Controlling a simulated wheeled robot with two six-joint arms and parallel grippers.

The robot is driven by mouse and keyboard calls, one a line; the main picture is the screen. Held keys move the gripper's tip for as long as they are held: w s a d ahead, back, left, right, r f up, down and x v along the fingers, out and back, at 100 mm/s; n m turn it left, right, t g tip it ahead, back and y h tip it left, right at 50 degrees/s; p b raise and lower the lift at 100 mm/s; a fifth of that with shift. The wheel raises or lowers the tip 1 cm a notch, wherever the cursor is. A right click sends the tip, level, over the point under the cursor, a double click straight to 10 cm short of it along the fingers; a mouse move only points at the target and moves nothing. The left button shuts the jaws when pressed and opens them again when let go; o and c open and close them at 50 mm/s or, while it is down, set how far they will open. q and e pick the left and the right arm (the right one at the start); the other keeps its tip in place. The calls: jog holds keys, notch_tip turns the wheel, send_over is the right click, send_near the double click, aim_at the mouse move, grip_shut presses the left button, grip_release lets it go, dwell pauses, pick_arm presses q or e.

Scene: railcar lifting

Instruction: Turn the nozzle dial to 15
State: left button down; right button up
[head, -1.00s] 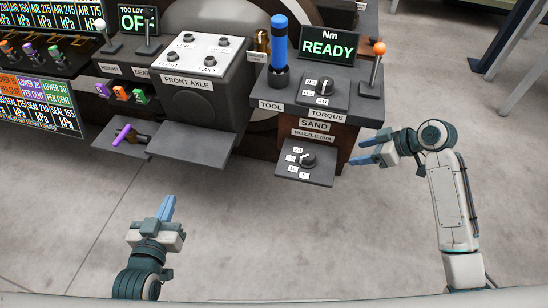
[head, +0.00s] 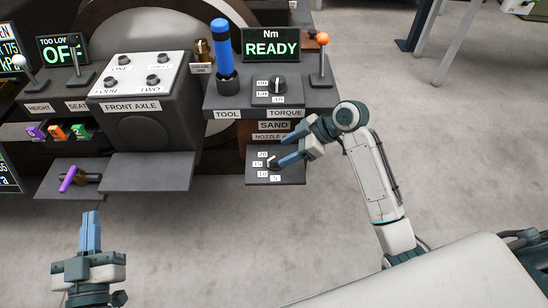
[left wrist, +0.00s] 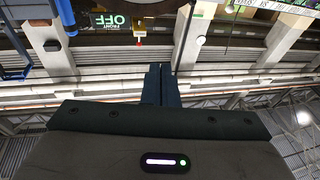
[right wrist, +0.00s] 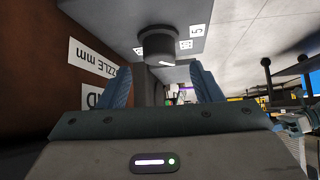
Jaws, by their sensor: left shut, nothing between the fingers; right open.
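The nozzle dial (head: 270,162) is a small dark knob on a low dark panel (head: 290,176) labelled 20, 15, 10 and 5. A finger partly covers it in the head view, and I cannot tell which number it points at. My right gripper (head: 284,151) is open, its fingertips close to the dial. In the right wrist view the round knob (right wrist: 158,45) shows just above and between the two open fingers (right wrist: 163,86); contact cannot be told. My left gripper (head: 91,214) is shut and empty, low at the left, away from the dial; its closed fingers show in the left wrist view (left wrist: 161,80).
Above the nozzle panel are the torque dial (head: 279,85), a blue-handled tool (head: 221,45) and an orange-knobbed lever (head: 322,42). The floor (head: 190,240) in front is clear.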

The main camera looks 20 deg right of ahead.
aim_at(276, 156)
jog(key=x, duration=0.4)
jog(key=shift+f+b, duration=0.1)
jog(key=shift+b, duration=0.25)
pick_arm(q)
jog(key=shift+s+a+r+m+t, duration=0.15)
jog(key=shift+r+t, duration=0.75)
jog(key=shift+r, duration=0.5)
jog(key=shift+s+d+r+m+t, duration=0.15)
jog(key=shift+r+t, duration=0.75)
jog(key=shift+r, duration=0.45)
pick_arm(e)
jog(key=shift+w+a+f, duration=0.2)
jog(key=shift+a+f, duration=0.2)
jog(key=shift+a, duration=0.05)
